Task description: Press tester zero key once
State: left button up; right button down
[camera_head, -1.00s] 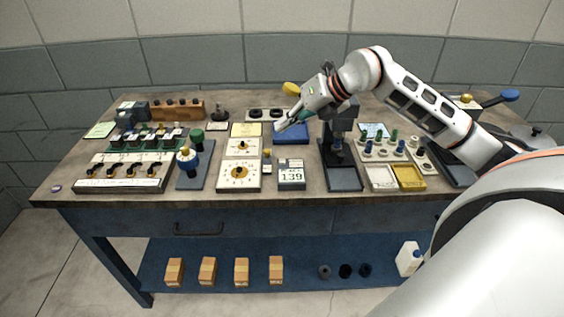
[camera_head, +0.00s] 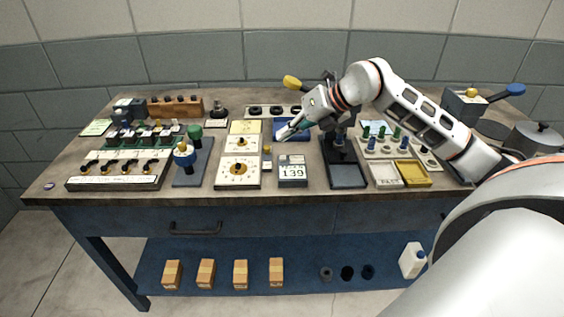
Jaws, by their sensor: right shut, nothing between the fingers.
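A small grey device with a display reading 139 (camera_head: 292,173) stands near the front middle of the bench. Small keys seem to sit on its upper part, but they are too small to tell which is a zero key. A dark press-like stand (camera_head: 345,165) is just to its right. My right gripper (camera_head: 281,137) is shut and empty. Its fingertips are over the blue box behind the display device, apart from that device as far as I can tell. My left gripper is not in view.
The bench (camera_head: 212,185) is crowded. A cream dial board (camera_head: 238,172) is left of the display device. A blue-and-green-knobbed stand (camera_head: 190,165) and a rack of black hooks (camera_head: 118,168) are further left. White and yellow trays (camera_head: 412,174) lie right. The front edge strip is clear.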

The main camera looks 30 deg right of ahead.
aim_at(286, 157)
notch_tip(286, 157, down, 3)
jog(key=shift+b, duration=0.6)
jog(key=shift+f, duration=0.3)
jog(key=shift+f+b, duration=0.15)
jog(key=shift+b, duration=0.15)
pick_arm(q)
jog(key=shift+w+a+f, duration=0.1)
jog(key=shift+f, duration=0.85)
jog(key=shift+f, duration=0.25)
pick_arm(e)
jog(key=shift+f, duration=0.15)
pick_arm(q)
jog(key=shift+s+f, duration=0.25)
pick_arm(e)
jog(key=shift+f, duration=0.3)
pick_arm(q)
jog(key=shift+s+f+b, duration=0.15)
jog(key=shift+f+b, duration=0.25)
jog(key=shift+b, duration=0.15)
pick_arm(e)
jog(key=shift+f, duration=0.5)
jog(key=shift+r, duration=0.1)
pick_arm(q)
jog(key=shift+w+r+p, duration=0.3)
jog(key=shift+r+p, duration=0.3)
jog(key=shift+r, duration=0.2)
pick_arm(e)
jog(key=shift+r, duration=0.85)
